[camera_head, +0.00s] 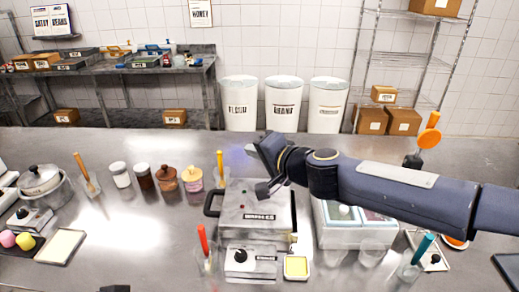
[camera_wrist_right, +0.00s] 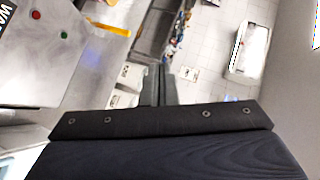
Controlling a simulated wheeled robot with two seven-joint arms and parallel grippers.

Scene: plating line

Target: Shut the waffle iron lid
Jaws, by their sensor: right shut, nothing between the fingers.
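The waffle iron (camera_head: 245,228) is a silver box with a label on top, standing on the steel counter in the middle of the head view. Its lid (camera_head: 250,198) looks flat down over the base, with a black handle (camera_head: 209,204) at its left side. Part of the iron (camera_wrist_right: 75,60), with small red and green dots, shows at the left in the wrist view. My right gripper (camera_head: 260,165) is above the iron's far edge, shut and empty, and appears apart from the lid. Its fingers (camera_wrist_right: 160,85) are together in the wrist view. My left gripper is not clearly seen.
Jars (camera_head: 167,180) and an orange-handled tool (camera_head: 220,165) stand left of the iron. A red-handled tool in a glass (camera_head: 204,245), a box with a knob (camera_head: 245,262) and a yellow dish (camera_head: 296,267) are in front. A lidded container (camera_head: 345,238) is at the right.

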